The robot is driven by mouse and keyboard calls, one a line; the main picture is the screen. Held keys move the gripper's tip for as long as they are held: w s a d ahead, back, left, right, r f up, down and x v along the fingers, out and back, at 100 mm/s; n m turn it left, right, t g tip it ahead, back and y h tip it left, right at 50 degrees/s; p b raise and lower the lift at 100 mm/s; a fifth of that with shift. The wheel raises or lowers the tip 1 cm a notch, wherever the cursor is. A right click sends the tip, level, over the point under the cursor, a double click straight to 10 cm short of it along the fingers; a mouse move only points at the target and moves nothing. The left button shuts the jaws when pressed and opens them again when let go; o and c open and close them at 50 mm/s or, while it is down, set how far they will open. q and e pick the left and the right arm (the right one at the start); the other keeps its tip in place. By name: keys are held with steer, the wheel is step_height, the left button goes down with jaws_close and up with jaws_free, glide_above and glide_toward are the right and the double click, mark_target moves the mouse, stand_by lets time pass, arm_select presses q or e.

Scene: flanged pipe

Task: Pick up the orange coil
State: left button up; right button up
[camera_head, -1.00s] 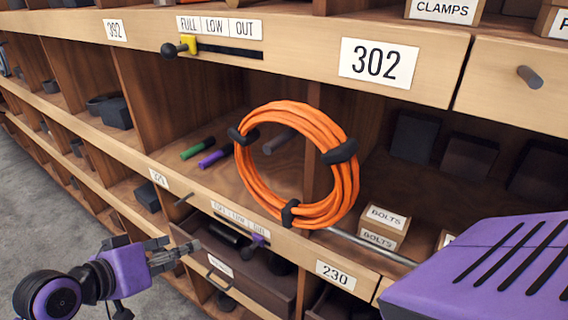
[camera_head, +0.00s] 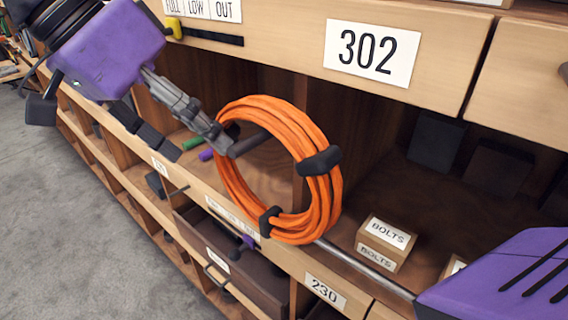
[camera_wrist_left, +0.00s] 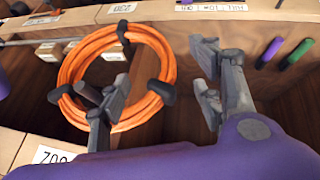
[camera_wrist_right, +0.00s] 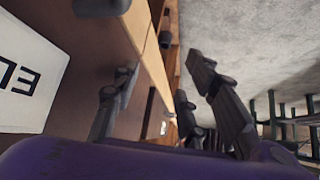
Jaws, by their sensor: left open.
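My left gripper (camera_head: 197,148) reaches in from the upper left, open and empty, with one finger close to the coil's upper-left edge. In the left wrist view the coil (camera_wrist_left: 68,75) is on the left. Its strapped right edge appears between the open fingers (camera_wrist_left: 163,80); I cannot tell whether they touch. My right gripper (camera_wrist_right: 163,68) is open and empty, away from the coil.
Green (camera_head: 192,143) and purple (camera_head: 206,155) cylinders lie in the compartment behind my left gripper. A metal rod (camera_head: 365,267) runs right of the coil's bottom, before a bolts box (camera_head: 385,243). The 302 shelf front (camera_head: 290,45) overhangs the compartment. Open floor lies left.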

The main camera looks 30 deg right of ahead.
mark_target(217, 160)
arm_select(q)
steer(key=x, duration=0.7)
steer(key=shift+s+a+f, duration=0.1)
steer(key=shift+f, duration=0.3)
steer(key=shift+r, duration=0.15)
jaws_close()
